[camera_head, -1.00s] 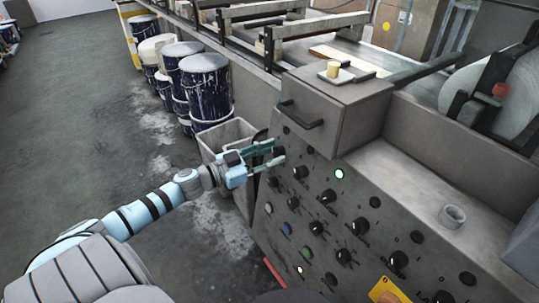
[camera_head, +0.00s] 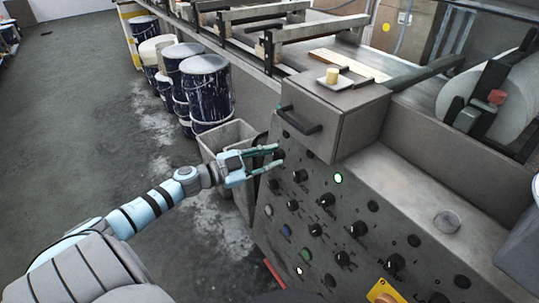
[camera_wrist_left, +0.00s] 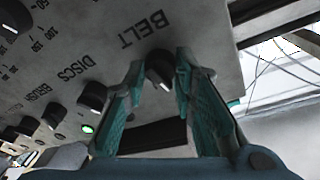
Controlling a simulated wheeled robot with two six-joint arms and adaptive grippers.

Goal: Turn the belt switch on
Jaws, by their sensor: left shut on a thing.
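The belt switch (camera_wrist_left: 158,68) is a dark round knob on the grey control panel (camera_head: 300,225), beside the printed word BELT. My left gripper (camera_wrist_left: 160,72) has its teal fingers on both sides of this knob and is shut on it. In the head view the left gripper (camera_head: 277,160) reaches the panel's upper left corner, and its fingers largely hide the knob there. The knob's exact pointer angle is hard to make out. My right gripper is not in view.
Other knobs, such as the DISCS knob (camera_wrist_left: 93,97), sit close by. A green lamp (camera_head: 338,178) is lit. A drawer box (camera_head: 335,115) with a black handle juts out above the gripper. A grey bin (camera_head: 232,135) stands behind it, near paint drums (camera_head: 207,90).

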